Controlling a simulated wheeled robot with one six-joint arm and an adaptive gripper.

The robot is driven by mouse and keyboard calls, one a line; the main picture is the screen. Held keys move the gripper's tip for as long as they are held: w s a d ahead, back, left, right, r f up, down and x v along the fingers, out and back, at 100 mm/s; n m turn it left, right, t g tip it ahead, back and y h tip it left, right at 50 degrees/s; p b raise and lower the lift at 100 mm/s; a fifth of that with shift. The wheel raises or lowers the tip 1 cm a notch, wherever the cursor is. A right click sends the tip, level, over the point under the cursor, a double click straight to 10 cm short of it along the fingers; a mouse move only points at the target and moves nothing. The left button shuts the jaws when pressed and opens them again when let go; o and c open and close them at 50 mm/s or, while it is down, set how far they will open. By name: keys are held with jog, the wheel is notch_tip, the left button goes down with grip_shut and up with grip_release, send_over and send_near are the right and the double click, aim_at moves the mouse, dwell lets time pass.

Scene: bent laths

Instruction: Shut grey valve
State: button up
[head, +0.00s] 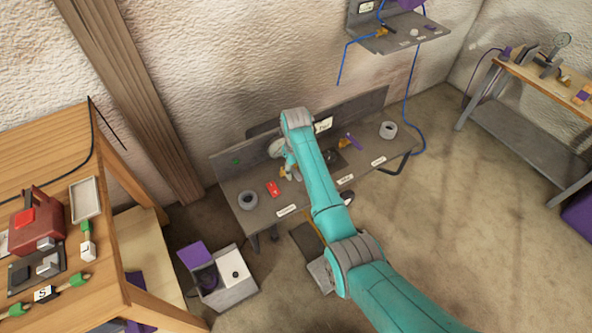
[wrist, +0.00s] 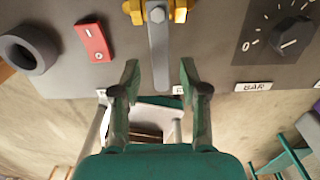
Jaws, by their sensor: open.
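The grey valve's flat grey lever (wrist: 158,50) stands out from a yellow valve body (wrist: 180,10) at the top of the wrist view. The lever points straight down the picture, towards my gripper. My gripper (wrist: 159,76) is open, with one green finger on each side of the lever's outer part. Gaps show on both sides, and I see no contact. How deep the lever sits between the fingers is unclear. In the head view my gripper (head: 289,166) is over the grey bench panel, and my arm and gripper largely hide the valve.
A red switch (wrist: 93,42) and a grey ring (wrist: 28,50) lie left of the lever; a black dial (wrist: 290,38) marked BAR is right. A purple lever (head: 354,141) sits further right on the bench. An open box (head: 232,276) stands on the floor.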

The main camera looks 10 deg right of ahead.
aim_at(296, 174)
notch_tip(296, 174, up, 12)
dwell(0.7)
dwell(0.4)
